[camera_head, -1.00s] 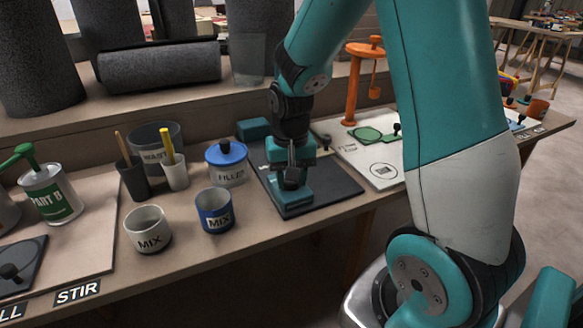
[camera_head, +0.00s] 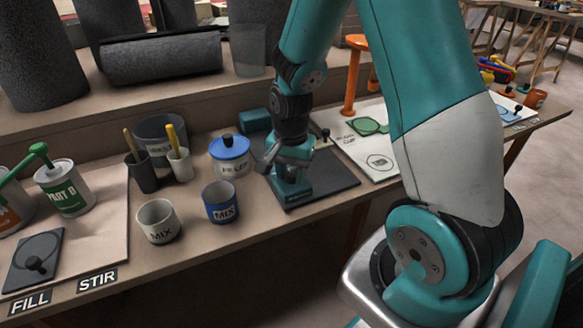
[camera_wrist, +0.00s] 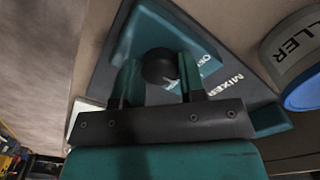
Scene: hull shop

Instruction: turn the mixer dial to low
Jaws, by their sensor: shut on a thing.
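The mixer (camera_head: 322,182) is a teal body on a dark grey base plate on the bench; its lettering "MIXER" shows in the wrist view (camera_wrist: 222,92). The dial (camera_wrist: 160,68) is a dark round knob on the teal housing, with "O" and part of another letter legible beside it. My gripper (camera_wrist: 158,80) points down over the housing with its two fingers on either side of the dial, shut on it. In the head view my gripper (camera_head: 290,170) hides the dial. The low mark is not legible.
A blue-lidded filler tub (camera_head: 231,158) stands close to the left of my gripper. A blue MIX cup (camera_head: 221,202) and a white MIX cup (camera_head: 158,221) stand at the front left. An orange stand (camera_head: 354,78) is behind, to the right.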

